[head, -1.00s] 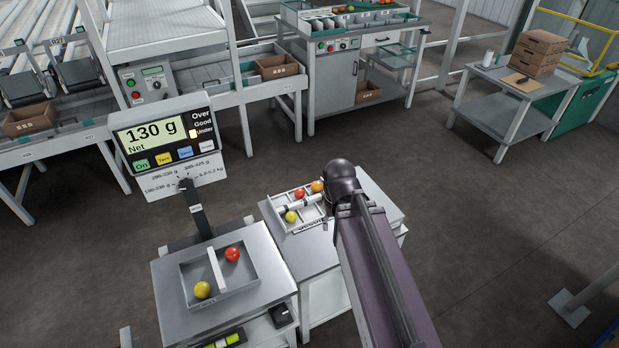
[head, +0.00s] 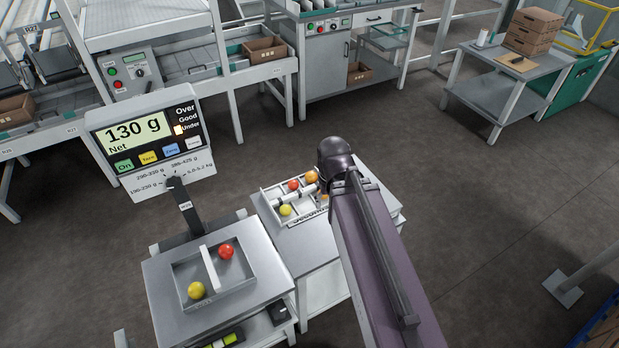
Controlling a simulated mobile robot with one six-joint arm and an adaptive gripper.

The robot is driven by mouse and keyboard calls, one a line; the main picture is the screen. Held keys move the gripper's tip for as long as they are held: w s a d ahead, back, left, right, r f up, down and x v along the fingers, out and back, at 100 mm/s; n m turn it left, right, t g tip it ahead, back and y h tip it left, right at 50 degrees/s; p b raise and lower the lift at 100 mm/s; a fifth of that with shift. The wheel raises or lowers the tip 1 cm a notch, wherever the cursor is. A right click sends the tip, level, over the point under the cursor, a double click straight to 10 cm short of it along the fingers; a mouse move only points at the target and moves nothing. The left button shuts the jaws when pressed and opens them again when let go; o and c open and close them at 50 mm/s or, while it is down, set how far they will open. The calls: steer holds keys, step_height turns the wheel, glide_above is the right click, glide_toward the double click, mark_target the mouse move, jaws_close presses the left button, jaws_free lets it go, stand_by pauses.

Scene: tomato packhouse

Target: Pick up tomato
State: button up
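A small divided tray (head: 265,204) on a side table holds a red tomato (head: 293,184), an orange tomato (head: 312,177) and a yellow tomato (head: 285,210). A patch of orange also shows at the tray's right side, too small to make out. A second divided tray (head: 246,294) on the scale holds a red tomato (head: 226,251) and a yellow tomato (head: 196,290), one on each side of its divider. My arm reaches to the right edge of the side table's tray. My gripper is hidden behind the arm's dark end joint, so its fingers and any contents cannot be seen.
The scale display (head: 137,132) reads 130 g net, with a lit lamp by "Under". The side table (head: 309,244) stands right of the scale. A conveyor line with brown crates (head: 266,50) runs behind. A table (head: 516,77) with stacked boxes stands far right. Open floor lies between.

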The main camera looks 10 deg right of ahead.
steer(key=shift+o, duration=0.3)
steer(key=shift+w+f, duration=0.1)
steer(key=shift+w, duration=0.25)
steer(key=m+b, duration=0.1)
steer(key=b, duration=0.5)
glide_above(311, 174)
step_height(311, 174, down, 6)
steer(key=shift+w+d, duration=0.2)
steer(key=shift+f, duration=0.15)
step_height(311, 174, down, 8)
steer(key=b, duration=0.8)
steer(key=shift+s+f+b, duration=0.1)
steer(key=shift+f+b, duration=0.05)
steer(key=shift+b, duration=0.2)
steer(key=shift+f, duration=0.1)
steer(key=shift+s+a+f+b, duration=0.1)
steer(key=shift+f+b, duration=1.15)
steer(key=shift+b, duration=0.05)
steer(key=shift+s+a+f+b, duration=0.1)
steer(key=shift+f+b, duration=1.15)
steer(key=shift+b, duration=0.05)
